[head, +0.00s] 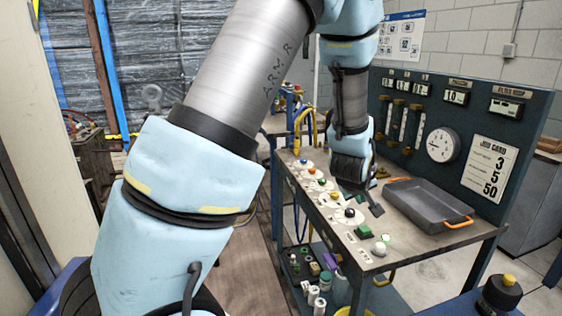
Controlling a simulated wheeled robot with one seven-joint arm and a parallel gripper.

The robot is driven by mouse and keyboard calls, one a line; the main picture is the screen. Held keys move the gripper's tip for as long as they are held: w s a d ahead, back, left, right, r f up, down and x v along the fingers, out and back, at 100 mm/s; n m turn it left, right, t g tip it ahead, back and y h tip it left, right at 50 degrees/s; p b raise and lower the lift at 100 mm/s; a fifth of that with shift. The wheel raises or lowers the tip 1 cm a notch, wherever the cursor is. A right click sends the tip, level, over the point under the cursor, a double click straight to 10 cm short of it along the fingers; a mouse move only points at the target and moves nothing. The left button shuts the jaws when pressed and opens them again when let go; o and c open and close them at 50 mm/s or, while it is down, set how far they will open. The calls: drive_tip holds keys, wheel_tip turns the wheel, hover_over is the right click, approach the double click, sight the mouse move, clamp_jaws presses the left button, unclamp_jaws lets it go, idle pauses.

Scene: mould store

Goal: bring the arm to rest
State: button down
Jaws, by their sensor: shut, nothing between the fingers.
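My arm rises from the lower left of the head view, bends out of the top of the picture and comes down again over the workbench (430,265). My gripper (376,209) hangs at the end of the arm, pointing down, above the bench top. It is shut and holds nothing. It is left of the grey tray and close above the row of small knobs. The arm hides part of the bench's far end.
A grey tray (425,205) with orange handles lies on the bench. Small parts, including a green block (363,232), line the left edge. A gauge panel (466,140) stands behind. A black-and-yellow knob (500,292) is at lower right.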

drive_tip(key=s+a+r+m+g+y, duration=0.1)
drive_tip(key=a+r+g+y, duration=0.15)
drive_tip(key=a, duration=1.75)
drive_tip(key=s+a+r+m+g+y, duration=0.1)
drive_tip(key=s+a+g+y, duration=0.1)
drive_tip(key=s+a, duration=0.7)
drive_tip(key=a+g, duration=0.1)
drive_tip(key=a, duration=0.3)
drive_tip(key=shift+s+a+r+m, duration=0.2)
drive_tip(key=shift+a+r+m, duration=0.1)
drive_tip(key=shift+a+r, duration=0.1)
